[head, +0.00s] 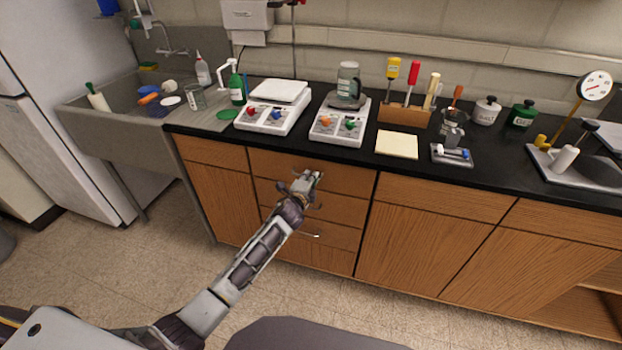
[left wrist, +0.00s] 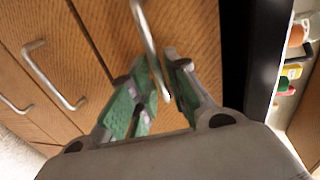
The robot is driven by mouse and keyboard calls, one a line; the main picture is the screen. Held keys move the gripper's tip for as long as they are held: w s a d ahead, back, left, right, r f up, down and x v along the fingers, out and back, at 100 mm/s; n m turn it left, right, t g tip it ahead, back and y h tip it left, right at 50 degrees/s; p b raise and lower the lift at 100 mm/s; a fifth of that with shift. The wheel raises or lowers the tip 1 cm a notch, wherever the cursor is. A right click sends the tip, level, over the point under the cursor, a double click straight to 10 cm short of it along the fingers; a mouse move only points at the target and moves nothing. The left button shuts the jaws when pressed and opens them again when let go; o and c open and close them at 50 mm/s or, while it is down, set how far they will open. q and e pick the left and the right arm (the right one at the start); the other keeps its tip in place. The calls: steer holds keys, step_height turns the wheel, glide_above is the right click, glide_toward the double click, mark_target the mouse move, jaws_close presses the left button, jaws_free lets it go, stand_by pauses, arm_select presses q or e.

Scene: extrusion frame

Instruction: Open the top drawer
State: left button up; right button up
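The top drawer (head: 345,178) is the uppermost wooden front in the drawer column under the black counter, and it looks closed. My left gripper (head: 306,183) is in front of it and hides its handle in the head view. In the left wrist view, the top drawer's metal handle (left wrist: 147,32) runs between the two green-padded fingers of my left gripper (left wrist: 156,62). The fingers stand apart on either side of the bar; firm contact does not show. The drawer front (left wrist: 195,30) is just beyond the fingertips. My right gripper is not in view.
Lower drawers have similar handles (left wrist: 50,75). The black countertop (head: 330,160) overhangs above and carries two scales, a tool holder (head: 405,115) and several bottles. Cabinet doors (head: 410,240) flank the drawers on the right. A sink (head: 120,130) stands at the left. The floor in front is clear.

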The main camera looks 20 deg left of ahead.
arm_select(q)
steer(key=shift+w+f, duration=0.1)
steer(key=shift+w, duration=0.5)
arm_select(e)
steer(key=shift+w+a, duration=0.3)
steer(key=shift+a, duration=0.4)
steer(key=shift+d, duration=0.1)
arm_select(q)
jaws_close()
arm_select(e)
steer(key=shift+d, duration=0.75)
